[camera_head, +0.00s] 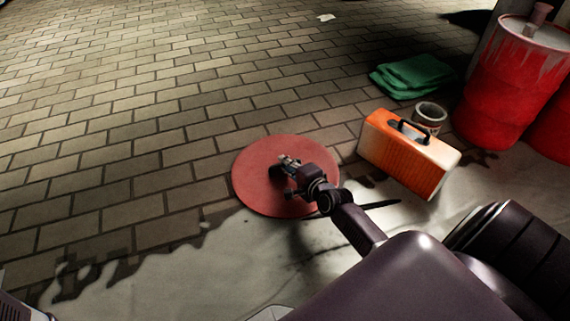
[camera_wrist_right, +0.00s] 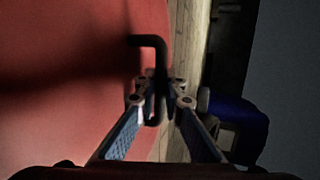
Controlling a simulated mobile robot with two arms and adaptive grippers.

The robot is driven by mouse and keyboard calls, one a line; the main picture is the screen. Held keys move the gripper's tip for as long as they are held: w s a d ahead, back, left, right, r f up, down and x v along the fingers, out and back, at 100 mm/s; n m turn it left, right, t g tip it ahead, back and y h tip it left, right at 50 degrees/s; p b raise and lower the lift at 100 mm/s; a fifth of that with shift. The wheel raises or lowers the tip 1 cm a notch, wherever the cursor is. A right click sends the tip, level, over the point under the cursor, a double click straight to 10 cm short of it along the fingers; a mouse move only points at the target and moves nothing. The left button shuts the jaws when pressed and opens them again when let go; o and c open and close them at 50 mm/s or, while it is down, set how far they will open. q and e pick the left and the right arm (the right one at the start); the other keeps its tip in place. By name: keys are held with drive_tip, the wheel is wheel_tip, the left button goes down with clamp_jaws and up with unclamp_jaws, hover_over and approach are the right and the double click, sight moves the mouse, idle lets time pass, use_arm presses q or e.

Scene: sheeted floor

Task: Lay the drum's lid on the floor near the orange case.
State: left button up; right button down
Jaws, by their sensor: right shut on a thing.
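The drum's lid (camera_head: 250,180) is a round red disc left of the orange case (camera_head: 400,160), over the edge where brick floor meets pale sheet. I cannot tell whether it touches the floor. My right gripper (camera_head: 288,165) is over the lid's middle. In the right wrist view the gripper (camera_wrist_right: 160,105) is shut on the lid's dark bent handle (camera_wrist_right: 150,42), with the lid's red face (camera_wrist_right: 70,60) filling the left side. The case stands upright with a black handle on top. My left gripper is not in view.
A red drum (camera_head: 510,80) stands at the right, with part of another red thing beside it. A green folded cloth (camera_head: 412,75) and a small can (camera_head: 430,112) are behind the case. The brick floor on the left is clear.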

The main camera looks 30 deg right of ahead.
drive_tip(key=c, duration=2)
unclamp_jaws()
drive_tip(key=shift+c, duration=0.2)
drive_tip(key=shift+r, duration=0.1)
drive_tip(key=shift+s+r+p, duration=0.1)
drive_tip(key=shift+s+p, duration=0.1)
drive_tip(key=shift+p, duration=0.1)
drive_tip(key=p+v, duration=0.6)
drive_tip(key=v, duration=0.5)
drive_tip(key=shift+p, duration=0.35)
drive_tip(key=shift+s, duration=0.3)
